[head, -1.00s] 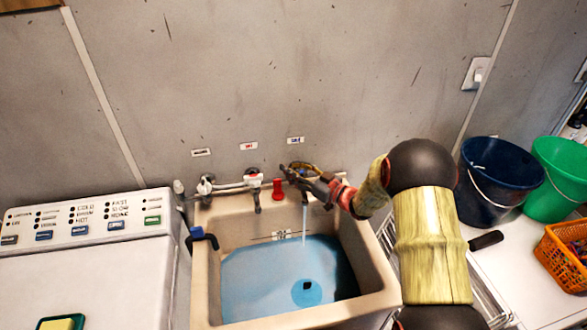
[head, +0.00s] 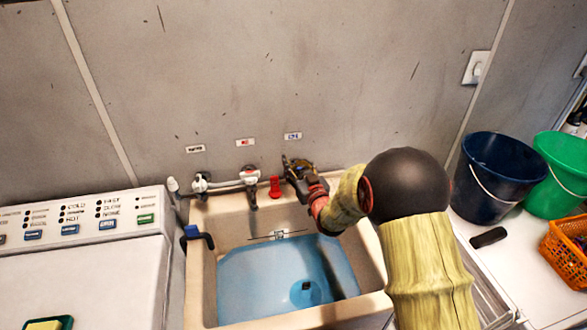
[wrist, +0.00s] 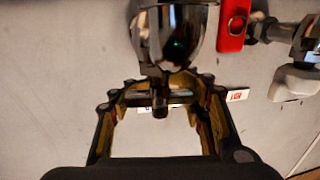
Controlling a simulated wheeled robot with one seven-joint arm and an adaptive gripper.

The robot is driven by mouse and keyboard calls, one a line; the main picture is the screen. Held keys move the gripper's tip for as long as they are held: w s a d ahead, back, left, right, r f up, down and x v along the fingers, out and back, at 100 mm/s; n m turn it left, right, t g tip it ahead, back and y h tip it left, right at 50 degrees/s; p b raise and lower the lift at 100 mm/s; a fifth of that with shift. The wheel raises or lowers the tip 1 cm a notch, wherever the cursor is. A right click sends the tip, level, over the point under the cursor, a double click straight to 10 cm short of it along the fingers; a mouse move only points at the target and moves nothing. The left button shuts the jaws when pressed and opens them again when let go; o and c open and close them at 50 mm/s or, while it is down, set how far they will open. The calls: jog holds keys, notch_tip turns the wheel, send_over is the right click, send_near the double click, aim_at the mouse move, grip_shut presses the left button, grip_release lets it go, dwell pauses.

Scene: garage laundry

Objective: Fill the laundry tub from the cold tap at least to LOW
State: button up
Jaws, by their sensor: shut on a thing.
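The laundry tub (head: 201,270) is beige and holds blue water (head: 262,275) over its floor and dark drain. Level marks (head: 278,235) sit on its back wall near the water's edge, but I cannot read them. My gripper (head: 296,172) is at the rightmost tap, under the blue-lettered label (head: 293,136), shut on its handle. The gripper and arm hide most of that tap in the head view. In the wrist view my fingers (wrist: 160,95) flank the handle stem below the chrome tap body (wrist: 175,35). No falling stream is visible now.
A white-handled tap (head: 250,178) and a red fitting (head: 275,186) are left of my gripper. A blue hooked hose (head: 196,236) hangs on the tub's left rim. A washing machine (head: 90,280) stands left. A navy bucket (head: 495,180), green bucket (head: 562,170) and orange basket (head: 566,250) stand right.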

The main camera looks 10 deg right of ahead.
aim_at(301, 174)
jog(key=shift+d+m+h+b, duration=0.2)
jog(key=shift+m+h+b, duration=0.55)
jog(key=shift+h, duration=0.55)
jog(key=shift+c, duration=0.2)
jog(key=o, duration=1.5)
jog(key=shift+s, duration=0.1)
jog(key=s, duration=1.1)
jog(key=shift+s, duration=0.4)
